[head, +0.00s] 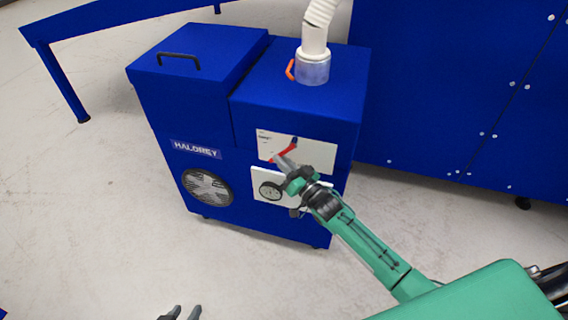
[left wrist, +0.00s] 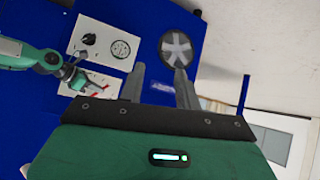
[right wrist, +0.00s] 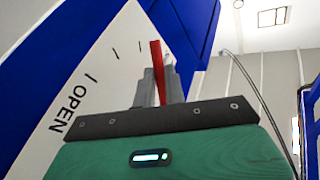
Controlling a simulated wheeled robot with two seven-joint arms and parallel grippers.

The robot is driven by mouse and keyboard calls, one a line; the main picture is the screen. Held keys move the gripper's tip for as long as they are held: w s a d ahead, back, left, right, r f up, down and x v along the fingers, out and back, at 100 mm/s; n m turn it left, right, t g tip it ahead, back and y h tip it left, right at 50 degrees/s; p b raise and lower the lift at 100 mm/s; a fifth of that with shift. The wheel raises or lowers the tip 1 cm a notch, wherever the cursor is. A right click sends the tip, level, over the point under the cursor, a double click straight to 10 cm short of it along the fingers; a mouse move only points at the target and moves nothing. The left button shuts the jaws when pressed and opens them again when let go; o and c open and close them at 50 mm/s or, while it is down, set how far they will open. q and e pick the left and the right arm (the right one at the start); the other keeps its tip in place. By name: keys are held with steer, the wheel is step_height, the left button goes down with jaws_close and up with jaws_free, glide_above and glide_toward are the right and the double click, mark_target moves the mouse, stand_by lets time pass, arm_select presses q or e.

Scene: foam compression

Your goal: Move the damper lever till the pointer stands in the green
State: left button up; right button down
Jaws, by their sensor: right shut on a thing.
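The red damper lever (head: 283,153) is on the upper white plate of the blue machine. My right gripper (head: 281,160) is shut on it; in the right wrist view the red lever (right wrist: 156,68) stands between the fingers (right wrist: 158,88). That view shows the word OPEN and several tick marks on the plate (right wrist: 95,75). The round gauge (left wrist: 121,49) is on the lower white plate, also in the head view (head: 271,190); its pointer and any green band are too small to read. My left gripper (left wrist: 160,80) is open and empty, low in the head view (head: 183,313).
The blue machine (head: 150,115) has a fan grille (head: 207,187) at left and a pale hose (head: 317,25) on top. A black knob (left wrist: 89,39) sits beside the gauge. A large blue cabinet (head: 450,90) stands at the right. The floor in front is clear.

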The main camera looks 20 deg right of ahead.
steer(key=c, duration=1.5)
jaws_free()
steer(key=shift+o, duration=0.2)
